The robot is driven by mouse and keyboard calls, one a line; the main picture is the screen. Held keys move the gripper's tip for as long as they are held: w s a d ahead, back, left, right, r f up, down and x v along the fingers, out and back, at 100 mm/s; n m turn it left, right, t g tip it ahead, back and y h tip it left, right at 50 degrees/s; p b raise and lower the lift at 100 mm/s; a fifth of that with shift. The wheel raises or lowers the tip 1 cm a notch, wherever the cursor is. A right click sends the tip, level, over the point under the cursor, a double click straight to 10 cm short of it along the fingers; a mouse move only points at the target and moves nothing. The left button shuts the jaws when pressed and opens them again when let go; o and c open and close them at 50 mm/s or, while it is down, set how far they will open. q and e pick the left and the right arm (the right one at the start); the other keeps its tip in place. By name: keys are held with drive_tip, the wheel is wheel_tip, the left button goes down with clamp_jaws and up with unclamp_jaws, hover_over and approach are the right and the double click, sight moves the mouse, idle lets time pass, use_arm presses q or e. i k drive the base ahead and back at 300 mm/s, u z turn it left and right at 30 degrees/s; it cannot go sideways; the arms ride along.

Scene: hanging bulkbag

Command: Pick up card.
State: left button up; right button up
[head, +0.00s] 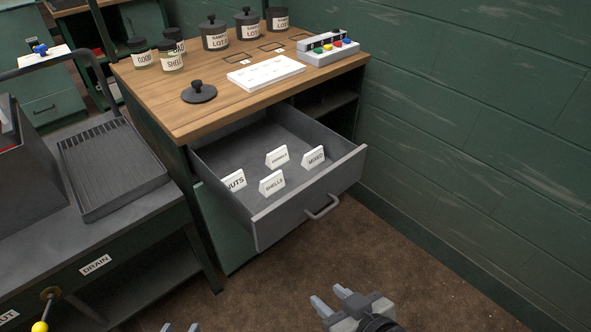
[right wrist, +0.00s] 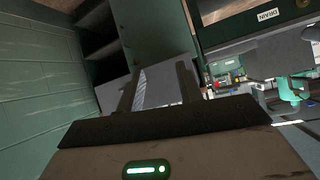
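Several white tent cards stand in the open grey drawer (head: 235,158): a NUTS card (head: 234,181) at the left wall, a SHELLS card (head: 272,183) in front, a MIXED card (head: 313,156) at the right, and one behind with small lettering (head: 277,157) that is hard to read. My right gripper (head: 330,298) is below and in front of the drawer, apart from the cards. Its fingers stand apart and empty, also in the right wrist view (right wrist: 157,82). Only the fingertips of my left gripper (head: 181,328) show at the bottom edge, set apart with nothing visible between them.
The wooden cabinet top (head: 200,115) holds several labelled jars, a loose dark lid (head: 199,92), a white board (head: 265,73) and a button box (head: 328,48). A bench with a ribbed drain tray (head: 112,170) stands left. A green wall (head: 480,110) bounds the right.

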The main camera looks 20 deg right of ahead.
sight(235, 182)
drive_tip(key=u, duration=0.25)
drive_tip(key=k, duration=0.35)
drive_tip(key=z, duration=1.05)
drive_tip(key=i, duration=0.6)
drive_tip(key=u, duration=0.7)
